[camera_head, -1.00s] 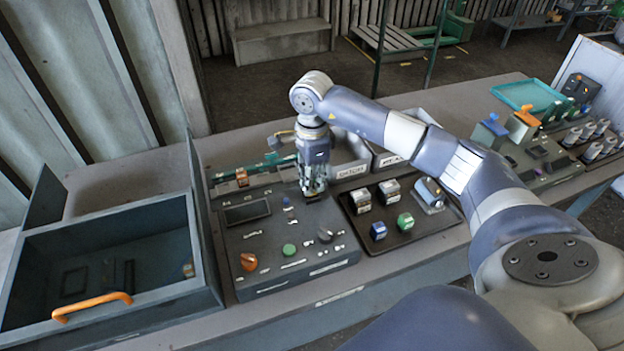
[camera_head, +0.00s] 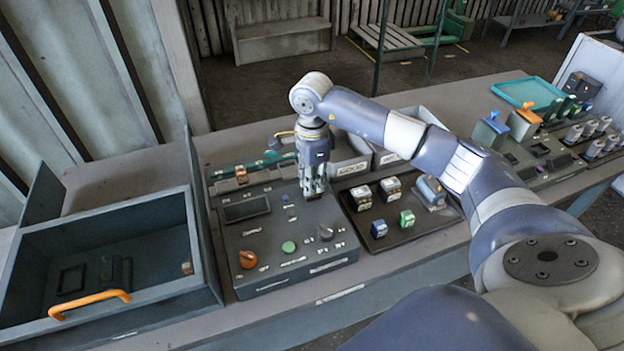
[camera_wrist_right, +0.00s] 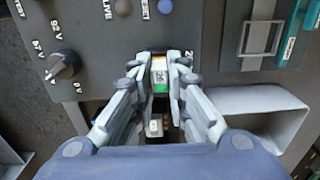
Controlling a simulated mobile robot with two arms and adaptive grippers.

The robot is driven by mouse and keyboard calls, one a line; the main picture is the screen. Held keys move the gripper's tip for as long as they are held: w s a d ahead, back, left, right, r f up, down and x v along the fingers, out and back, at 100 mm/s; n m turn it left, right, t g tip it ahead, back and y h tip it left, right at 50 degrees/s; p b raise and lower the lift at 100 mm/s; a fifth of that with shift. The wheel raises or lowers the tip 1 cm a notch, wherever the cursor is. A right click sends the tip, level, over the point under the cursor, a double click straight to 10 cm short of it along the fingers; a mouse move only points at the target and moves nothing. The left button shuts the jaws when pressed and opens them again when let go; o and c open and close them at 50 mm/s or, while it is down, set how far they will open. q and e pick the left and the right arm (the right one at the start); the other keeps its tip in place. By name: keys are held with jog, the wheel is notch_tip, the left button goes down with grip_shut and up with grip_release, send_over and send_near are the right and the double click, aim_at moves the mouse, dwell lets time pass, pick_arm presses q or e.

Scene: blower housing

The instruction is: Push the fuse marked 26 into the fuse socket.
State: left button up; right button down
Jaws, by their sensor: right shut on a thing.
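My right gripper (camera_head: 314,188) reaches down over the back right part of the dark control panel (camera_head: 225,240). In the right wrist view, the right gripper (camera_wrist_right: 160,75) is shut on a small fuse (camera_wrist_right: 160,77) with a pale, marked face and a green band. The mark is too small to read surely. The fuse is at the panel surface; its lower end and the socket under it are hidden, so I cannot tell how deep it sits. A small whitish part (camera_wrist_right: 154,128) shows between the fingers. My left gripper is not in view.
A black tray (camera_head: 402,235) right of the panel holds several small blocks, among them a blue one (camera_head: 379,229) and a green one (camera_head: 406,218). The panel carries an orange knob (camera_head: 248,259) and a green button (camera_head: 289,247). An open bin (camera_head: 195,250) stands left.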

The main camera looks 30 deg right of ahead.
jog(key=shift+f+b, duration=0.3)
jog(key=shift+f, duration=0.05)
jog(key=c, duration=1.5)
grip_release()
notch_tip(320, 180, up, 12)
